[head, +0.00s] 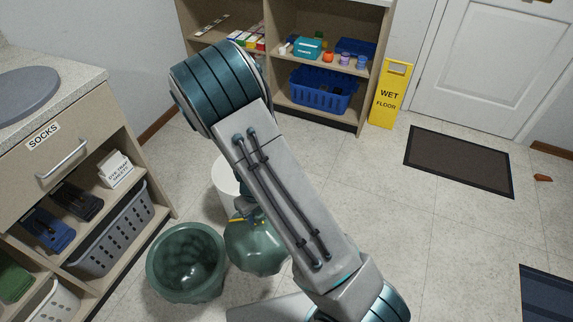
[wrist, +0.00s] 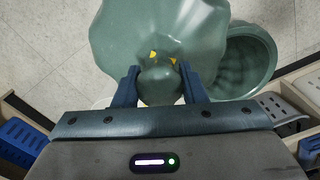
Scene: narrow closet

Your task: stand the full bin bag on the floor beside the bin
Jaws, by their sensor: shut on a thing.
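The full bin bag (head: 256,248) is dark green and bulging, with a gathered neck and yellow ties. It shows just right of the bin (head: 185,262), a round green tub that stands open on the floor. In the wrist view, my gripper (wrist: 160,88) has its two fingers closed on the neck of the bag (wrist: 160,35). The bin (wrist: 246,62) is to the right there, its inside looking empty, and the bag overlaps its rim in the picture. My arm hides the gripper in the head view. I cannot tell whether the bag touches the floor.
A white rounded thing (head: 226,174) stands behind the bag, partly hidden. A drawer unit with a grey basket (head: 112,232) is close left of the bin. Shelves with a blue basket (head: 322,92) and a yellow wet-floor sign (head: 390,94) are behind. Floor at right is clear up to the mats.

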